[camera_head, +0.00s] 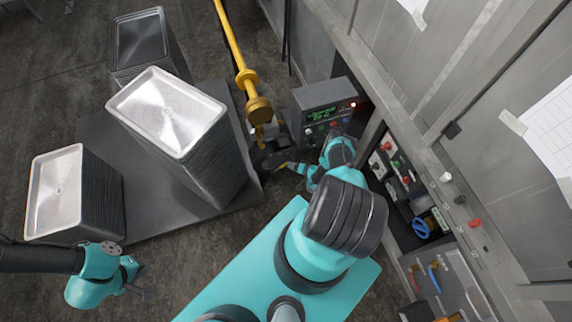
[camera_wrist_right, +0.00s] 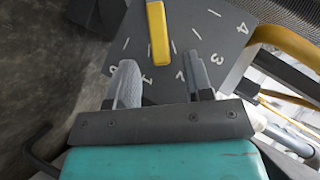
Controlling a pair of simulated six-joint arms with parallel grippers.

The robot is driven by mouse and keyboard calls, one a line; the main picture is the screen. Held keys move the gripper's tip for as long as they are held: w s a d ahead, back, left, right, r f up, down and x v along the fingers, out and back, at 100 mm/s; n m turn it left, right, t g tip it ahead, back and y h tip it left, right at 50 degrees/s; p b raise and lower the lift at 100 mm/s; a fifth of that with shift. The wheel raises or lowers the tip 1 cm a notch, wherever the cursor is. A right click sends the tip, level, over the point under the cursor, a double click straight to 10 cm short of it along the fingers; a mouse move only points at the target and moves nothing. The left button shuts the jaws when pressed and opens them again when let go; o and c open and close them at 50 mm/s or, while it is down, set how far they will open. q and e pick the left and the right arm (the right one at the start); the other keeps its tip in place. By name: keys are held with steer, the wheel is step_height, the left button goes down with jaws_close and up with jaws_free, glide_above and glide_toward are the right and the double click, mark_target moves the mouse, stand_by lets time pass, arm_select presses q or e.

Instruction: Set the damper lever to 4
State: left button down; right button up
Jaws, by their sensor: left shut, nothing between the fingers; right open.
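The damper dial plate (camera_wrist_right: 190,20) is dark grey with white numbers and tick marks in the right wrist view. The yellow damper lever (camera_wrist_right: 158,35) points at about the 1, and the 4 is at the upper right. My right gripper (camera_wrist_right: 163,82) is open. Its fingers stand apart on either side of the line of the lever's tip; I cannot tell whether they reach around it. In the head view my right gripper (camera_head: 288,167) is at the dark dial, below the yellow pipe. My left gripper (camera_head: 138,285) is shut and empty at the lower left.
A yellow pipe (camera_head: 235,45) rises above the dial. A control box (camera_head: 325,108) with a green display stands right beside it. Stacks of metal pans (camera_head: 165,110) stand on a dark platform to the left. An open cabinet bay with switches (camera_head: 392,160) is right of my right arm.

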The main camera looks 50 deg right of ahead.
mark_target(286, 164)
steer(key=shift+x, duration=2.65)
steer(key=shift+c, duration=0.2)
jaws_close()
